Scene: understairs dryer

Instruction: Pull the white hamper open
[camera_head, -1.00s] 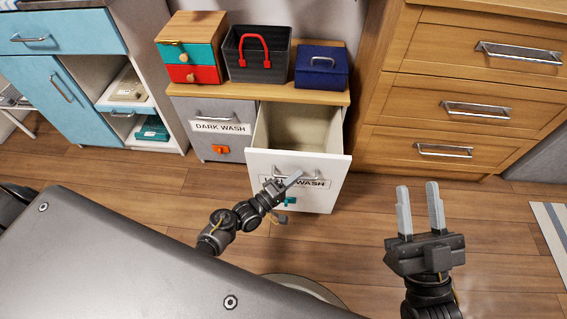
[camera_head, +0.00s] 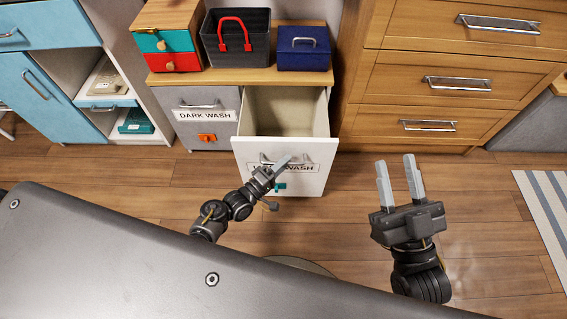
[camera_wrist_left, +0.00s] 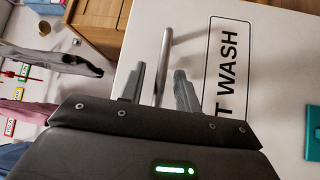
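The white hamper (camera_head: 310,184) is tilted or slid out from the cabinet, its inside visible and looking empty. Its front carries a metal handle (camera_head: 302,160), a wash label partly hidden by my gripper, and a teal tag. My left gripper (camera_head: 283,163) is at this handle. In the left wrist view, the handle bar (camera_wrist_left: 167,45) passes between the two fingers of the left gripper (camera_wrist_left: 160,80), with a gap visible on both sides. My right gripper (camera_head: 397,166) is open and empty above the floor, right of the hamper.
The grey dark-wash hamper (camera_head: 190,103) is closed to the left. A black basket (camera_head: 258,50), a blue box (camera_head: 296,60) and a small drawer box (camera_head: 167,64) stand on top. Wooden drawers (camera_head: 480,90) stand to the right. The floor (camera_head: 470,200) in front is clear.

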